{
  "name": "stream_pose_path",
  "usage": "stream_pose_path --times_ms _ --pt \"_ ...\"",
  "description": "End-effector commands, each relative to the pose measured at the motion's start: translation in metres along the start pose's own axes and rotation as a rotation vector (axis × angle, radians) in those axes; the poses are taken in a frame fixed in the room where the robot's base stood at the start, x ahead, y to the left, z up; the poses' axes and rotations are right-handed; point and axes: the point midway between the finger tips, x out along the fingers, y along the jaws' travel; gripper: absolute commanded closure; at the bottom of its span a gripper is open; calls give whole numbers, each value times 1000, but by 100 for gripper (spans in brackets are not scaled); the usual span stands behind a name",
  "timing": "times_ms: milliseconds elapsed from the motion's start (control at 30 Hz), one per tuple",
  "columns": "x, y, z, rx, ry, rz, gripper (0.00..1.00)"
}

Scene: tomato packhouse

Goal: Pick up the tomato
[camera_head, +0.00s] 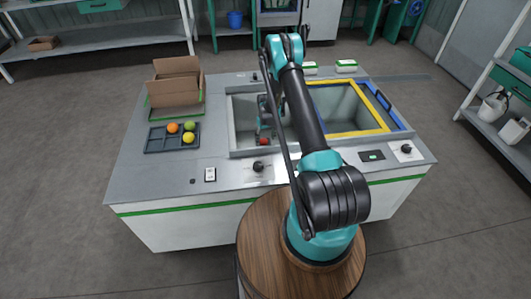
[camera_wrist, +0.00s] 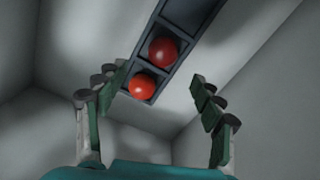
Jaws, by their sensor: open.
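Two red tomatoes sit in line in a dark compartmented holder (camera_wrist: 188,15) inside a grey basin (camera_head: 243,112). In the wrist view the nearer, brighter tomato (camera_wrist: 143,85) is in the end compartment, and the other tomato (camera_wrist: 163,51) is just beyond it. My gripper (camera_wrist: 158,80) is open, with its fingers spread to either side of the nearer tomato and nothing between them. In the head view my gripper (camera_head: 265,125) reaches down into the basin, and one red patch (camera_head: 263,141) shows beside it. My arm and gripper hide much of the basin there.
Basin walls stand close around my gripper. Left on the bench are a dark tray (camera_head: 157,145) with orange, green and yellow fruit and an open cardboard box (camera_head: 176,90). A yellow-and-blue-rimmed basin (camera_head: 352,133) lies to the right. Switches line the bench's front edge.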

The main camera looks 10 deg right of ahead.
Motion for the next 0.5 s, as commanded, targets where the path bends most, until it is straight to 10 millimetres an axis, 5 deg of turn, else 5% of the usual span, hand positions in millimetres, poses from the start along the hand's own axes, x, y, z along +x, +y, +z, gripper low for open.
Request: stream_pose_path --times_ms 500 --pt "51 -3 4 0 0 0 32"
